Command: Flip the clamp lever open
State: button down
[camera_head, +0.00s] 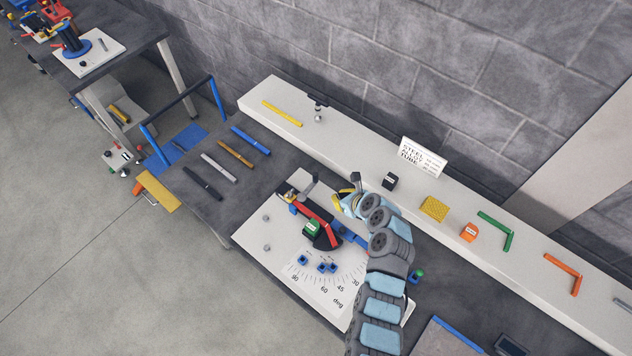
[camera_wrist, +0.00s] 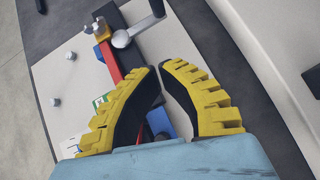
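The bending fixture sits on a white plate (camera_head: 262,228) with a printed degree scale. Its red arm (camera_head: 318,213) carries a green and white block (camera_head: 311,228). My gripper (camera_wrist: 163,68) has yellow fingers with dark pads. The fingertips are close but apart, with nothing visible between them. They are short of the lever, beside the red arm.
A pale shelf (camera_head: 375,155) runs along the wall behind the fixture, with a sign (camera_head: 422,157), a black block (camera_head: 389,181), a yellow block (camera_head: 434,208) and an orange block (camera_head: 469,231). Several strips lie on the dark bench to the left, near a blue rail (camera_head: 180,106).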

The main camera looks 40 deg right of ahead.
jog(key=shift+f, duration=0.1)
dwell(0.3)
send_near(314, 183)
jog(key=shift+s+f, duration=0.55)
jog(key=shift+s, duration=0.75)
jog(key=shift+b+x, duration=0.65)
jog(key=shift+x, duration=1.2)
jog(key=shift+w+d+f+b, duration=0.1)
jog(key=shift+w+d+b, duration=0.1)
jog(key=shift+w+b, duration=0.95)
jog(key=shift+w+a, duration=0.1)
jog(key=shift+w, duration=0.7)
jog(key=shift+w, duration=0.1)
